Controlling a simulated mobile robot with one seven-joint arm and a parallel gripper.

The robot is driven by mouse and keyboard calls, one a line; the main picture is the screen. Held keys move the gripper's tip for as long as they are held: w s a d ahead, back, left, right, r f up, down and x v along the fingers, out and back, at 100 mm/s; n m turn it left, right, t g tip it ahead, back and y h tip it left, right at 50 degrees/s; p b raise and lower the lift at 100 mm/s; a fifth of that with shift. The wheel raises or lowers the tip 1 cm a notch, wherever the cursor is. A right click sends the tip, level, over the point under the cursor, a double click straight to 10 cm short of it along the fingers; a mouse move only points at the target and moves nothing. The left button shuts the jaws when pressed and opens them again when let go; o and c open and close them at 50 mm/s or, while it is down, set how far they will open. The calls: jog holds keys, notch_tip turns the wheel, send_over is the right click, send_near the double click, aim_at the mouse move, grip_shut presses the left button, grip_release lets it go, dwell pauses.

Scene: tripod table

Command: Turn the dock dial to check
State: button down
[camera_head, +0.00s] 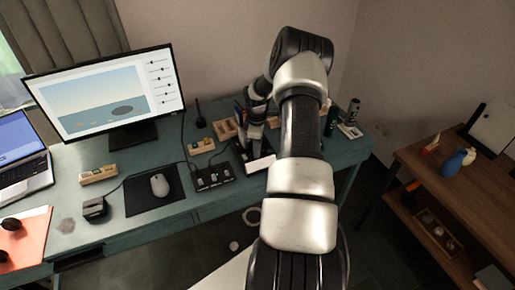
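My gripper (254,133) is at the end of my arm, low over the right part of the green desk (160,212). It points down at a dark device with a white front part (260,164), which may be the dock. My gripper and arm cover part of this device. I cannot make out a dial on it or any markings such as "check". I cannot tell whether the gripper touches the device. The fingers are too small and dark to show whether they are open or shut.
Left of the gripper lie a black box with small white parts (213,177), a mouse (160,185) on a black pad, and a monitor (108,95). Wooden trays (202,146) sit behind. A dark bottle (331,120) stands right. A brown shelf (440,205) is far right.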

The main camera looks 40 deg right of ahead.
jog(key=shift+m+b, duration=0.4)
jog(key=shift+w+f+m+b, duration=0.1)
jog(key=shift+m+b, duration=0.45)
jog(key=shift+m, duration=0.05)
jog(key=m+b, duration=0.2)
jog(key=m, duration=0.1)
jog(key=shift+m, duration=0.3)
jog(key=m+b, duration=0.2)
jog(key=m, duration=0.1)
jog(key=shift+m, duration=0.3)
jog(key=m+b, duration=0.2)
jog(key=m, duration=0.1)
jog(key=shift+m+g, duration=0.3)
jog(key=m+b, duration=0.1)
jog(key=m, duration=1)
jog(key=shift+w+d+b, duration=0.1)
jog(key=shift+b, duration=0.2)
